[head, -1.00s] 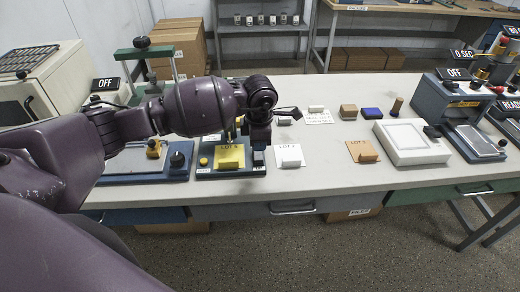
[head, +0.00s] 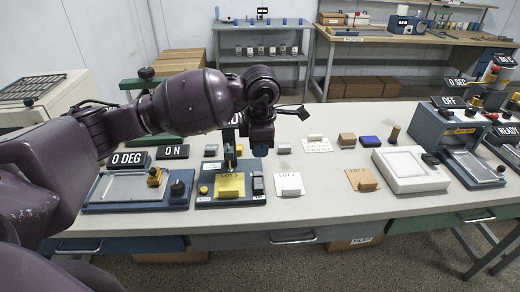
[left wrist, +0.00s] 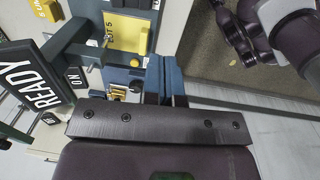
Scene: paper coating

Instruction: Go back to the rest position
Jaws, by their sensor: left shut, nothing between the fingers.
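My left arm comes in from the left in the head view and bends down at the wrist. My left gripper (head: 261,150) points down over the back right of the blue station that holds the yellow LOT 5 pad (head: 230,185). It is shut and empty, and its fingertips are hard to make out against the dark wrist. In the left wrist view the yellow LOT 5 pad (left wrist: 126,32) lies just past the gripper.
A coating plate station (head: 130,188) stands at left, beside 0 DEG and ON signs. White LOT 2 (head: 289,184) and orange LOT 3 (head: 362,179) cards, a white framed box (head: 410,170) and a grey-blue machine (head: 455,140) stand to the right.

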